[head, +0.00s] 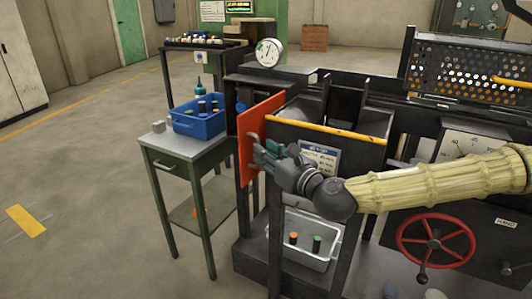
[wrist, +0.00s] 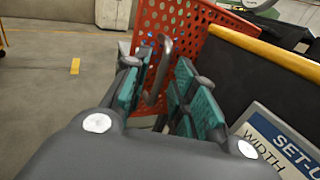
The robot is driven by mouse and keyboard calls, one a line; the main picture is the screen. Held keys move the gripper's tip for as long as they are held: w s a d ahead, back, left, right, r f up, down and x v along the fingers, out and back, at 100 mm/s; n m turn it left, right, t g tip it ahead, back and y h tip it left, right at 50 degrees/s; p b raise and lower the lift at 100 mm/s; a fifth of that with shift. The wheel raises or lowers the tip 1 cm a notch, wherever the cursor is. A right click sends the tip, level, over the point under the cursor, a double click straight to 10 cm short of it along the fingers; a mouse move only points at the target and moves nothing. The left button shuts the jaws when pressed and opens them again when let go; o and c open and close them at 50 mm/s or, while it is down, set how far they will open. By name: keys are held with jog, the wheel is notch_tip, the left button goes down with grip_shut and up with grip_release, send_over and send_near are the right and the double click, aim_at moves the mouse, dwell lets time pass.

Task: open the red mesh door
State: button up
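The red mesh door (head: 259,122) stands at the left end of the machine, at an angle to its front. In the wrist view the door's mesh (wrist: 207,22) fills the top middle. Its grey bar handle (wrist: 160,66) shows there between my fingers, and its upper part shows in the head view (head: 252,136). My gripper (wrist: 165,72) has its two teal-padded fingers apart, one on each side of the handle, with gaps visible. In the head view my gripper (head: 264,156) is close in front of the door. Whether either finger touches the handle is unclear.
A yellow-edged dark panel (head: 325,130) is right of the door. A green side table (head: 190,152) with a blue bin (head: 199,124) stands to the left. A red handwheel (head: 433,241) and a grey tray (head: 305,244) are lower right. Open floor lies far left.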

jog(key=shift+r, duration=0.1)
jog(key=c, duration=0.3)
jog(key=shift+a+r+g+p, duration=0.15)
jog(key=shift+a+g+p, duration=0.15)
jog(key=shift+p, duration=0.45)
grip_shut()
jog(key=n+g+h+p, duration=0.2)
jog(key=n+g+p, duration=0.5)
jog(key=p, duration=1.4)
send_near(243, 164)
jog(key=shift+w+a+f+m+g+p, duration=0.35)
jog(key=shift+w+a+m+p, duration=0.1)
jog(key=shift+w, duration=0.15)
jog(key=shift+w+a+f+m+g+p, duration=0.3)
jog(key=shift+w+f+m+g+p, duration=0.1)
jog(key=shift+w+p, duration=0.15)
jog(key=shift+w+a+f+m+g+p, duration=0.35)
jog(key=shift+w+a+p, duration=0.05)
jog(key=shift+w, duration=0.2)
